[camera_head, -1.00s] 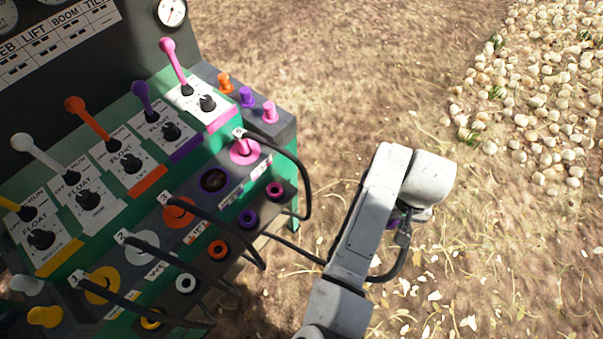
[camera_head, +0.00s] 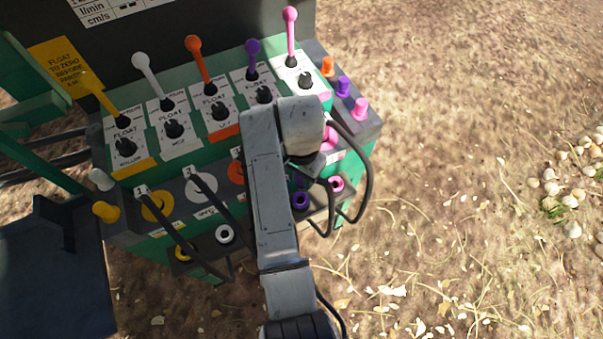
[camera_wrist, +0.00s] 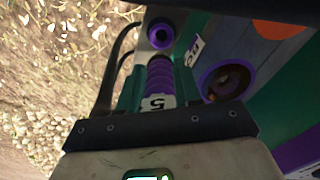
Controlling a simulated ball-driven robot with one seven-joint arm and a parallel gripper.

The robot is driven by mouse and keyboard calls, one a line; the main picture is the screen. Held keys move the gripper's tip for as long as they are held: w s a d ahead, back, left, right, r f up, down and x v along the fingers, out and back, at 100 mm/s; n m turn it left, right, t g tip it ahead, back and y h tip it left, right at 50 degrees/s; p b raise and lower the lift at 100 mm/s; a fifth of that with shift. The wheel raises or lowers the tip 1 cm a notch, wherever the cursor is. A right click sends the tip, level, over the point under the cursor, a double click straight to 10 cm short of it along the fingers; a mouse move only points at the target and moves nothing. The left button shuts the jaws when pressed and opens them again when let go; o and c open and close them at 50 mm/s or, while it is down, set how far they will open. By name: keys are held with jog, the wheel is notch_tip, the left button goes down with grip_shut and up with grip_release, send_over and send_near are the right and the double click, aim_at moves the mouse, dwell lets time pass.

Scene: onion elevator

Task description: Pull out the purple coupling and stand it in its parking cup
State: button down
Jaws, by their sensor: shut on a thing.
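The purple coupling (camera_wrist: 159,76) is ribbed and bears a white tag marked 5. It is clamped between the green fingers of my gripper (camera_wrist: 158,92) in the wrist view. Its far end points at the purple parking cup (camera_wrist: 160,35), a ring with a dark hole, and looks close to it; I cannot tell whether they touch. The cup also shows in the head view (camera_head: 301,201). The purple-ringed socket (camera_wrist: 227,81) on the panel is empty. In the head view my arm hides the socket and most of the coupling.
A pink cup (camera_head: 336,183) stands right of the purple one, and a white cup (camera_head: 225,234) to the left. Black hoses (camera_head: 365,180) loop in front of the panel. Levers (camera_head: 252,60) rise behind. Open ground lies to the right.

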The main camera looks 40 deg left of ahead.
aim_at(300, 189)
jog(key=shift+s+a+f, duration=0.15)
notch_tip(300, 189, down, 4)
jog(key=b, duration=0.5)
jog(key=shift+f, duration=0.95)
jog(key=shift+r, duration=0.1)
jog(key=shift+p, duration=0.4)
dwell(0.5)
jog(key=shift+f+b, duration=0.5)
jog(key=shift+f, duration=1.05)
dwell(1.1)
